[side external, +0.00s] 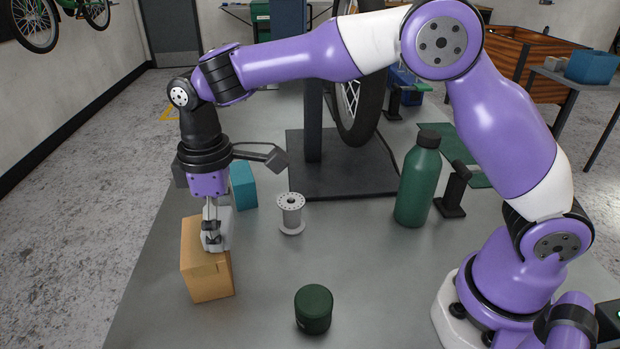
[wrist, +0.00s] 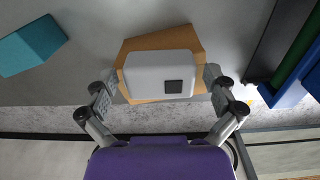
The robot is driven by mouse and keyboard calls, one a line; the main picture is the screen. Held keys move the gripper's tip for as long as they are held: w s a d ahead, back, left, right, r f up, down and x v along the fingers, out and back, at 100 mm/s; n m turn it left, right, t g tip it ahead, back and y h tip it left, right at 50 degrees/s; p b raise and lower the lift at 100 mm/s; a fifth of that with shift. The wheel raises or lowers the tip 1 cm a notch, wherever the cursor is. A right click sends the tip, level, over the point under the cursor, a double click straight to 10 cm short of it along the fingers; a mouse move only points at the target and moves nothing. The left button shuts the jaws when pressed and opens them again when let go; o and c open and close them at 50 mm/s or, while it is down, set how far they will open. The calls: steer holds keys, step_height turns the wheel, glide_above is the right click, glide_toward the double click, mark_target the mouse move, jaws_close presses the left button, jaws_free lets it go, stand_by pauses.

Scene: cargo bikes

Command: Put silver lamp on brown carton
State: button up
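The silver lamp (wrist: 160,75), a pale rounded block with a dark square, appears to rest on top of the brown carton (side external: 207,275). In the wrist view the carton (wrist: 190,38) shows behind and around the lamp. In the side view the lamp (side external: 224,222) is partly hidden by my fingers. My gripper (side external: 213,240) is down at the carton's top. In the wrist view its fingers (wrist: 160,88) stand either side of the lamp, with a narrow gap on each side, so it is open.
A teal box (side external: 243,185) stands behind the carton. A grey spool (side external: 291,214), a dark green jar (side external: 313,310) and a green bottle (side external: 418,185) stand to the right. A black stand base (side external: 345,180) holds a wheel behind. The grey table (side external: 265,275) is clear between carton and jar.

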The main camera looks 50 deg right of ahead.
mark_target(220, 218)
step_height(220, 218, up, 11)
steer(key=s+d+r+m+t, duration=0.2)
steer(key=s+d+r+m, duration=0.15)
steer(key=d, duration=0.25)
steer(key=s+d+f+m+t, duration=0.3)
steer(key=s+d+f+m, duration=0.2)
steer(key=s+d, duration=0.5)
steer(key=shift+s+d+f+t, duration=0.15)
steer(key=shift+s+f+t, duration=0.15)
steer(key=shift+s+f, duration=0.6)
steer(key=shift+s+r+m, duration=0.25)
